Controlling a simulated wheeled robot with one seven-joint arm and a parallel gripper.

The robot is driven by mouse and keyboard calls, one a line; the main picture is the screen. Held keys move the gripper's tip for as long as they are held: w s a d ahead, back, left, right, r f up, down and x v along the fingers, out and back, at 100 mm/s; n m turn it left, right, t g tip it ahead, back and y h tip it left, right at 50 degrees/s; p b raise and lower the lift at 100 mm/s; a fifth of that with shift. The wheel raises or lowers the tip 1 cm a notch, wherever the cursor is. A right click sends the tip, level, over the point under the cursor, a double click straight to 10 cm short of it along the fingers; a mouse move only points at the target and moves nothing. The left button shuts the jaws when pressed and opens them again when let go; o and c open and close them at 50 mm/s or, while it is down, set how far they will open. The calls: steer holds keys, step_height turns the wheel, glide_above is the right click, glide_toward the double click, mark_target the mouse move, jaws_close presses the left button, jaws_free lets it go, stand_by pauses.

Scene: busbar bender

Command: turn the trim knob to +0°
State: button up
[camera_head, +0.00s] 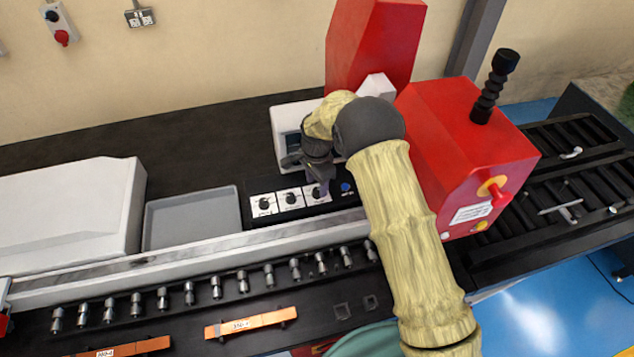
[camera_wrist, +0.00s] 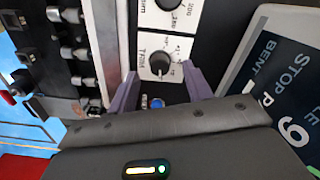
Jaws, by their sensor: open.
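The trim knob (camera_wrist: 160,63) is a dark round knob on a white plate marked TRIM, seen upside down in the wrist view. A pale mark shows at its lower edge there; the scale figures around it are too small to read. In the head view the trim plate (camera_head: 317,194) is the rightmost of three knob plates and is partly covered by my gripper. My gripper (camera_head: 318,186) points down over it. In the wrist view the two purple fingers of my gripper (camera_wrist: 160,72) are apart, one on each side of the knob, with nothing held. Contact cannot be told.
A blue button (camera_head: 346,187) sits right of the trim plate. A display (camera_wrist: 290,95) showing STOP and BENT stands close behind my gripper. The red bender (camera_head: 465,150) is on the right. A grey tray (camera_head: 192,222) and copper bars (camera_head: 250,323) lie left and in front.

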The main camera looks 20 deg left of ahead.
mark_target(317, 192)
steer(key=shift+f+p, duration=0.35)
steer(key=shift+f, duration=0.95)
steer(key=c, duration=1)
steer(key=shift+o, duration=0.2)
